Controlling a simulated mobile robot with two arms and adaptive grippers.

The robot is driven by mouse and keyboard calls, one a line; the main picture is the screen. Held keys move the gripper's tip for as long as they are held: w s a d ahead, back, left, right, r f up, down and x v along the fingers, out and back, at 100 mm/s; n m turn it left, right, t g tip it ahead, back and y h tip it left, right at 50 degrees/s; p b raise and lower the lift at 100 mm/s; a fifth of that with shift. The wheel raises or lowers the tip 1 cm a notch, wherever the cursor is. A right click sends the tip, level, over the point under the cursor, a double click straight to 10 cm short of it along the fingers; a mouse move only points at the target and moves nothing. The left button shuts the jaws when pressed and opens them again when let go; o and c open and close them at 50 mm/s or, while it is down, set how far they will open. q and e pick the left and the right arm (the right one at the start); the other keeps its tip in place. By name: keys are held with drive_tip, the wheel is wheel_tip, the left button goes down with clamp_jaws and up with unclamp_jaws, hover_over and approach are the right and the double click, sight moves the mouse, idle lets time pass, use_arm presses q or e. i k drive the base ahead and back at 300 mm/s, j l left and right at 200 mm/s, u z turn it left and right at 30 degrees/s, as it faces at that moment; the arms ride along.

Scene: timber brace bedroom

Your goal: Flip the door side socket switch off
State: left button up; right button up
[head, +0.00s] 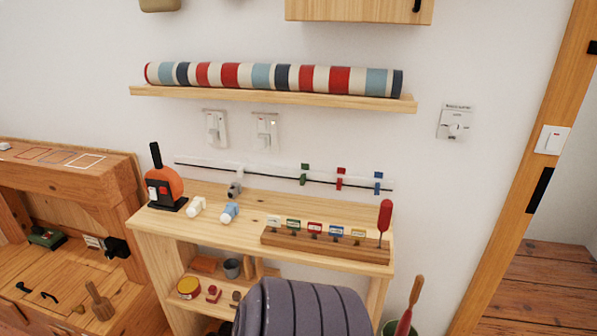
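Two white switch plates are on the wall below the striped roll's shelf. The left wall plate (215,129) has a protruding white part. The right wall plate (265,132), nearer the door opening, looks similar, with a small pale spot at its upper right. Another white switch plate (552,139) with a small red mark is on the wooden door frame. Which plate is the named socket switch is not labelled legibly, and the on or off positions are too small to tell. Neither of my grippers shows in the head view.
A dial plate (455,123) is to the right. Open floor shows beyond the doorway.

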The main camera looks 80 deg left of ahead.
sight(261, 121)
drive_tip(key=u, duration=3.35)
